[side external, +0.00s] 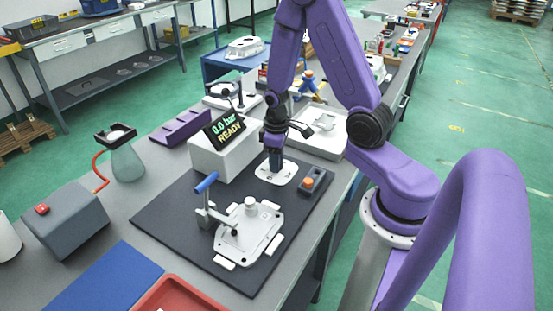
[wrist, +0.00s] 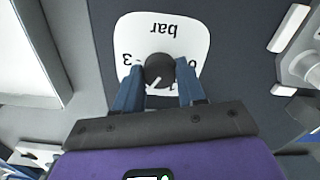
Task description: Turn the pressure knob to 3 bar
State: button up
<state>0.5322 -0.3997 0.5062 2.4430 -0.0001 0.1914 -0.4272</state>
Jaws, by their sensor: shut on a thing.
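The pressure knob (wrist: 159,67) is dark and round, with a pale pointer mark that points down and slightly left in the wrist view. It sits on a white dial plate (wrist: 187,32) with "bar" upside down, a "3" at the left and a partly hidden figure at the right. The plate also shows in the side view (side external: 289,179), where my gripper hides the knob. My gripper (wrist: 158,80) is shut on the knob, one blue finger on each side; it points down in the side view (side external: 275,168). The display (side external: 226,129) reads "0.0 bar" and "READY".
An orange button (side external: 309,183) on a small box stands right of the plate. A casting (side external: 249,233) and a blue-handled clamp (side external: 206,190) are in front. The white display housing (side external: 212,160) stands close to the left. The dark mat (side external: 165,213) has bare room at left.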

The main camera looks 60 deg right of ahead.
jog(key=m, duration=0.6)
jog(key=shift+m, duration=0.3)
jog(key=m, duration=0.5)
jog(key=shift+s+m, duration=0.1)
jog(key=shift+m, duration=0.3)
jog(key=o, duration=1.1)
jog(key=shift+c, duration=0.2)
